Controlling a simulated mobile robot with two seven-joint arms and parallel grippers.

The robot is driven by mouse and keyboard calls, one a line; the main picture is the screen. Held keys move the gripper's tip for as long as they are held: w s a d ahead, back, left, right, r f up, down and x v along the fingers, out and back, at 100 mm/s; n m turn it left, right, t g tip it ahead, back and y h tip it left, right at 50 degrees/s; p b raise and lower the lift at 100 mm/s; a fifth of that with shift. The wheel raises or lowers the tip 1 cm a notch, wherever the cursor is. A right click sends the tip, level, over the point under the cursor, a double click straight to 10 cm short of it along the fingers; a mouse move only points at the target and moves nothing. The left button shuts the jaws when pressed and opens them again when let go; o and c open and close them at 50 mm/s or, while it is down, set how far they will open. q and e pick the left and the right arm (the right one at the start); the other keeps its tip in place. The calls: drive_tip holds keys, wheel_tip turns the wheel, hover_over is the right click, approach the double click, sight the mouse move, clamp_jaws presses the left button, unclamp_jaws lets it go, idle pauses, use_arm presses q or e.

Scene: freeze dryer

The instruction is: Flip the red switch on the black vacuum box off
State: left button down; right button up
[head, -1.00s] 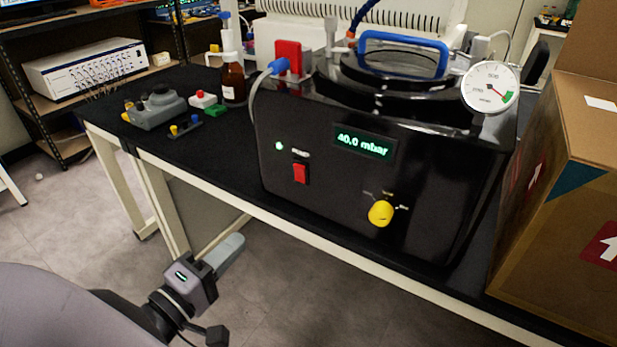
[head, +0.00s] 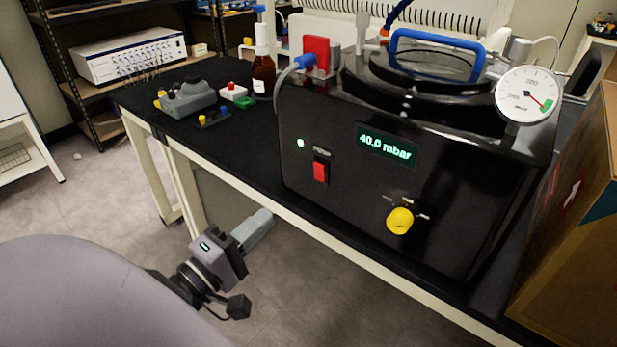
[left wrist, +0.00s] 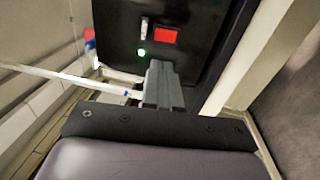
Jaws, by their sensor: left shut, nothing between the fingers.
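The black vacuum box (head: 350,215) stands on the black-topped bench. Its front carries the red switch (head: 320,172), a green lit lamp to the left of it, a display reading 40.0 mbar (head: 388,147) and a yellow knob (head: 400,221). My left gripper (head: 268,218) is shut and empty, in front of the bench edge, below and left of the switch, apart from the box. In the left wrist view its fingers (left wrist: 158,70) point toward the box front, with the red switch (left wrist: 166,36) and lit green lamp (left wrist: 141,52) beyond the tips. My right gripper is not in view.
A cardboard box (head: 570,240) stands right of the vacuum box. A grey device (head: 187,98), small red and green items and a brown bottle (head: 263,75) stand to the left on the bench. The bench's pale front edge (head: 340,258) runs just beyond my left gripper.

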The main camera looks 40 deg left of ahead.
sight(319, 169)
use_arm(q)
drive_tip(key=w, duration=0.4)
drive_tip(key=w+r, duration=0.1)
drive_tip(key=w, duration=0.3)
drive_tip(key=w+d+p, duration=0.1)
drive_tip(key=w, duration=0.3)
drive_tip(key=shift+w+r, duration=0.3)
drive_tip(key=shift+w, duration=0.1)
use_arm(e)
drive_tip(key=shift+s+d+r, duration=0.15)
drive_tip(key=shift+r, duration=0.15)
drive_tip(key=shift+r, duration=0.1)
